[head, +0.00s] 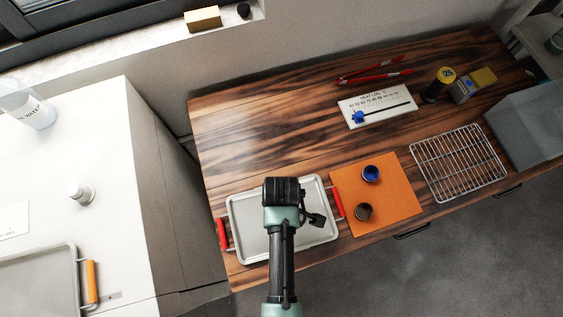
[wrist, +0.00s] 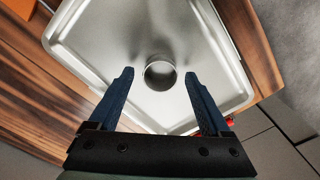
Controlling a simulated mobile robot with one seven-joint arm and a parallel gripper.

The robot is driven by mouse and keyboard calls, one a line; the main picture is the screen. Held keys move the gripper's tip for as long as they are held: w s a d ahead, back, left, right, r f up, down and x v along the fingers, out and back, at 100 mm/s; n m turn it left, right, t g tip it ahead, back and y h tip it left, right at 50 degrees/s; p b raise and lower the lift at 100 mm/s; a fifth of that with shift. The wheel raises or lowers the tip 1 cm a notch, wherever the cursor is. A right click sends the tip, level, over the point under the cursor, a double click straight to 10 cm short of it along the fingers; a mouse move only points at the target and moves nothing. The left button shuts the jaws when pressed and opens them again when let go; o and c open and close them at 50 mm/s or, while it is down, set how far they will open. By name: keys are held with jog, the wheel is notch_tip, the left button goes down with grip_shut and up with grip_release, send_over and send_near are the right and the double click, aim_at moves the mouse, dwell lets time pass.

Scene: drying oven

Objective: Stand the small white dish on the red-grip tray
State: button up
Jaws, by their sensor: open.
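The red-grip tray (head: 250,238) lies on the wooden bench, its pale metal floor filling much of the wrist view (wrist: 100,50). My gripper (wrist: 159,76) is open, with one blue finger on each side of the dish in the picture and gaps between. I cannot tell how far the fingertips are above the tray. In the head view my gripper (head: 283,190) is over the tray, and my arm hides the dish and the fingers.
An orange mat (head: 392,205) with a blue-filled cup (head: 371,173) and a dark cup (head: 363,212) lies right of the tray. A wire rack (head: 457,163) is beyond.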

notch_tip(320, 180, up, 11)
jog(key=w+r+m+t, duration=0.3)
jog(key=w+r+t, duration=0.4)
jog(key=w+r, duration=0.6)
jog(key=w+r+m+t, duration=0.2)
jog(key=w+r+t, duration=0.25)
jog(key=r, duration=0.75)
jog(key=w+r+m+t, duration=0.2)
jog(key=w+r+t, duration=0.25)
jog(key=r, duration=0.65)
jog(key=s+r+m+t, duration=0.1)
jog(key=s+r+t, duration=0.2)
jog(key=r, duration=0.8)
jog(key=s+r+m+t, duration=0.2)
jog(key=s+r+t, duration=0.2)
jog(key=r, duration=0.6)
jog(key=s+r+m+t, duration=0.2)
jog(key=s+r+t, duration=0.2)
jog(key=r, duration=0.7)
jog(key=shift+s+r+p, duration=0.3)
jog(key=shift+s+p, duration=0.1)
jog(key=shift+s, duration=0.3)
